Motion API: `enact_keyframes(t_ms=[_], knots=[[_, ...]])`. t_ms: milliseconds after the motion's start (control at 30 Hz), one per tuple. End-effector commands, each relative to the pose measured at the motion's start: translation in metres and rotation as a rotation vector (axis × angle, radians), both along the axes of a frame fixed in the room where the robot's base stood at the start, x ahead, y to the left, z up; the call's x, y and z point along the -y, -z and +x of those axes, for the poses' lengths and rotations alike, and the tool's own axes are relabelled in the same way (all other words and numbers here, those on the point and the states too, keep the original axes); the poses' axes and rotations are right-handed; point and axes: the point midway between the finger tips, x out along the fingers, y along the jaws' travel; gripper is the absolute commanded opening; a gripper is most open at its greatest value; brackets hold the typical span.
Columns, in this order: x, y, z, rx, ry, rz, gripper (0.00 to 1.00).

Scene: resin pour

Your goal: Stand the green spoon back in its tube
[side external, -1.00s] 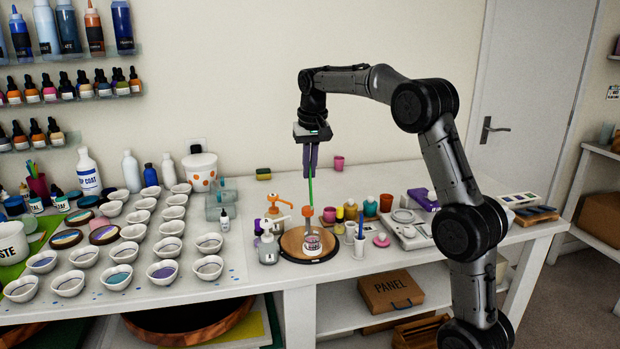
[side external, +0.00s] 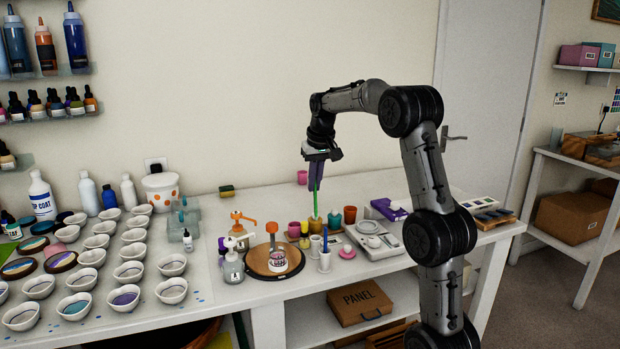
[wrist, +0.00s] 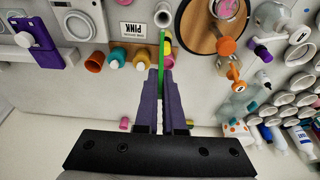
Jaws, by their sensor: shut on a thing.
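The green spoon (side external: 315,203) hangs upright, its upper end between the fingers of my gripper (side external: 319,184). It also shows in the wrist view (wrist: 162,52), running from between the fingertips (wrist: 161,76) toward a white tube (wrist: 163,16).
A white scale (side external: 372,240) is farther right. Many white bowls fill the left side.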

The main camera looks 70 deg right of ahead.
Motion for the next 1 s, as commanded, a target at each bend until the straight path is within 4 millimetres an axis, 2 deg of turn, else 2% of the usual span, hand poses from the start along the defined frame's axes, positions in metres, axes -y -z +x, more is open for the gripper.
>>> enact_keyframes(t_ms=[700, 1000], knots=[[-0.001, 0.078, 0.000, -0.002, -0.001, 0.002, 0.00], [0.000, 0.097, 0.000, -0.001, -0.001, 0.001, 0.00]])
